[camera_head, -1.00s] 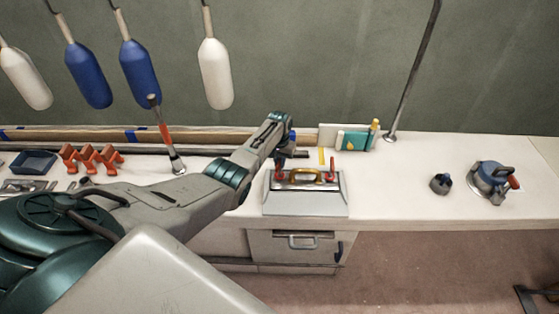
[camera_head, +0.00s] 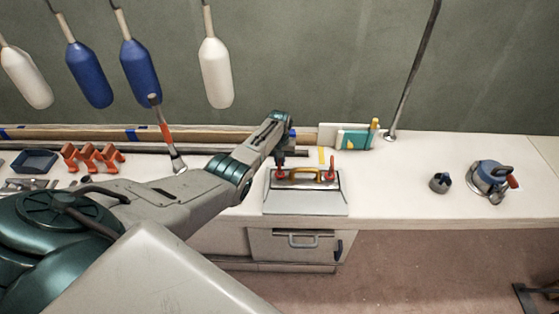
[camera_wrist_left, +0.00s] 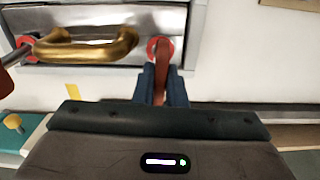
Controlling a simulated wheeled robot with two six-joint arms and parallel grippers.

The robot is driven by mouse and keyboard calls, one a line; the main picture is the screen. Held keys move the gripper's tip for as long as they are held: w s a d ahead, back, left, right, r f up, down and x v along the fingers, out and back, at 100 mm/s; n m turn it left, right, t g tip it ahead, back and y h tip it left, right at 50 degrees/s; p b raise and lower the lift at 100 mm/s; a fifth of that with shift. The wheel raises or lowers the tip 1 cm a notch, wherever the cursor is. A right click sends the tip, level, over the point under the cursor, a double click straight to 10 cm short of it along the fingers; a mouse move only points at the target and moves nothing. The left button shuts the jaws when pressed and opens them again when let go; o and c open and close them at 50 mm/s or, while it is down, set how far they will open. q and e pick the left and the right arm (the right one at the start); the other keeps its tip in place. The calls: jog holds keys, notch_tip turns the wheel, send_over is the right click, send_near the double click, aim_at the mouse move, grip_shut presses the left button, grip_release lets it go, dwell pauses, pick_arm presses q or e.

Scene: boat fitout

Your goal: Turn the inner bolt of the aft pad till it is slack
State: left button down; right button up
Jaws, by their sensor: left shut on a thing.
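A metal pad with a gold handle (camera_head: 305,173) stands on a grey sloped block (camera_head: 305,203) on the bench. A red bolt lever stands at each end of the pad. The right-hand lever (camera_head: 330,171) is free; it shows at the left edge of the wrist view (camera_wrist_left: 8,80). My left gripper (camera_head: 280,163) is at the left-hand lever. In the wrist view its dark blue fingers (camera_wrist_left: 161,88) are shut on this reddish lever (camera_wrist_left: 161,62), beside the gold handle (camera_wrist_left: 85,48). A red ring shows at the lever's base. Which bolt is the inner one I cannot tell.
A teal-and-white holder (camera_head: 353,139) stands behind the block, near a slanted pole (camera_head: 408,80). Orange clips (camera_head: 92,157) and a blue tray (camera_head: 34,161) lie left. A dark cup (camera_head: 440,182) and round tool (camera_head: 490,178) stand right. Bench between is clear.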

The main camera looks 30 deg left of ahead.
pick_arm(q)
jog(key=c, duration=1.6)
grip_release()
jog(key=shift+s+d+f, duration=0.3)
jog(key=shift+s+f, duration=0.1)
jog(key=shift+f, duration=0.2)
jog(key=shift+o, duration=0.6)
jog(key=shift+w, duration=0.1)
jog(key=shift+w+a+r, duration=0.1)
jog(key=shift+a+r, duration=0.15)
jog(key=shift+r, duration=0.3)
notch_tip(320, 180, up, 11)
jog(key=shift+w+d, duration=0.35)
jog(key=shift+f, duration=0.1)
